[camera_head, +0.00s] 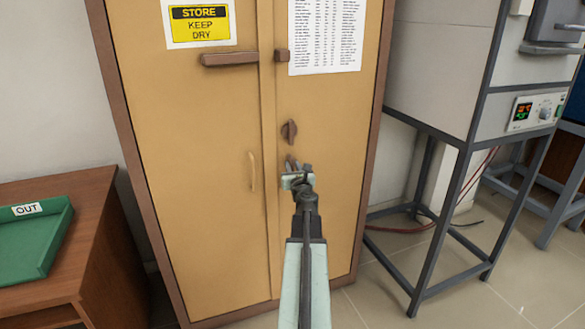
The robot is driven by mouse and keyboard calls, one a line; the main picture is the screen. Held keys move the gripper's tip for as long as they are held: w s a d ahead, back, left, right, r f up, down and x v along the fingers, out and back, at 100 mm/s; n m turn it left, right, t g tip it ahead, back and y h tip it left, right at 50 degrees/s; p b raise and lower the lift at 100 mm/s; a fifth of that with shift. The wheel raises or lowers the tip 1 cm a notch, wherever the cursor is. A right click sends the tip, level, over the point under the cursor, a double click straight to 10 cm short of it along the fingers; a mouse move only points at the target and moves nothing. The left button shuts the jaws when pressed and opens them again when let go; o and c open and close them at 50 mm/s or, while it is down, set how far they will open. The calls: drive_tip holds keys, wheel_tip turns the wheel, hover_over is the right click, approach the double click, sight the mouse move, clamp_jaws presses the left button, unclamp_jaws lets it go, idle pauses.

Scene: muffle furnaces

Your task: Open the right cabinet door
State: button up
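The tan cabinet's right door (335,130) is closed, level with the left door (195,160). A dark brown turn knob (289,131) sits on the right door near its inner edge. A brown bar (230,59) lies across the upper left door; its right end stops short of a small brown bracket (281,56) on the right door. My gripper (293,163) is in front of the right door, just below the knob. Its fingers point at the door; whether they touch it or hold anything is unclear. Any handle behind my gripper is hidden.
The left door has a slim vertical handle (252,171). At left, a green tray (35,245) rests on a brown desk (95,235). At right stands a furnace on a grey metal frame (435,215). Tiled floor (385,285) shows between cabinet and frame.

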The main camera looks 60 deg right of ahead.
drive_tip(key=shift+w+d, duration=0.1)
clamp_jaws()
idle(1.4)
